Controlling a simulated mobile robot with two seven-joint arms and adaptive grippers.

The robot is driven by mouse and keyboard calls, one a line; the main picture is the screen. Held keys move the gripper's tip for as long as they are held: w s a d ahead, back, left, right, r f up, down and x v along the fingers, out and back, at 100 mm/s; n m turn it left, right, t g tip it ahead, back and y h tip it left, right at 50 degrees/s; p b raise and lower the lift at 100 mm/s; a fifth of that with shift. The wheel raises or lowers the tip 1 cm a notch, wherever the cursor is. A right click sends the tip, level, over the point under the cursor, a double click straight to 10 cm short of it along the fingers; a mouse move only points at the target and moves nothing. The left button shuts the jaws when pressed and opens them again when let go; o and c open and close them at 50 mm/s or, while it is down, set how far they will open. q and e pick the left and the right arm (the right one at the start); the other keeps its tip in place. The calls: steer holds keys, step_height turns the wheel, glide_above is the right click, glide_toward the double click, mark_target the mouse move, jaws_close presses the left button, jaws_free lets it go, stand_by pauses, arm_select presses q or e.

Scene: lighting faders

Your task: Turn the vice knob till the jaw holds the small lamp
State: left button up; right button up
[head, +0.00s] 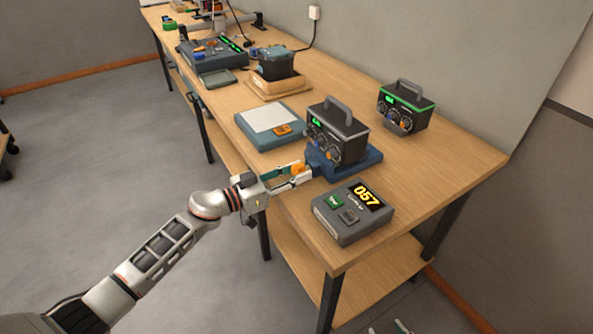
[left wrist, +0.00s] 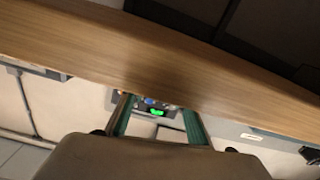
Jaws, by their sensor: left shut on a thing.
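My left gripper (head: 308,172) is at the front edge of the bench, beside the blue vice-like base (head: 368,164). Its fingers are shut on a small orange part, seemingly the vice knob (head: 297,168). In the left wrist view the two green fingers (left wrist: 157,120) stand apart, and what lies between them is unclear. A black box with a grey handle (head: 340,125) and a green display stands at the blue base. I cannot make out the small lamp or the jaw. My right gripper (head: 389,328) shows only its fingertips at the bottom edge, apart and seemingly empty.
A grey unit reading 057 (head: 330,222) stands close to the right of my left gripper. A second black box (head: 405,105) is behind. A blue-grey tray with a white sheet (head: 270,117) lies to the left. The bench's right end (head: 465,160) is clear.

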arm_select(q)
steer(key=m+p, duration=0.1)
steer(key=m, duration=0.3)
steer(key=shift+c, duration=0.2)
steer(key=o, duration=0.8)
steer(key=shift+o, duration=0.2)
steer(key=v, duration=1.2)
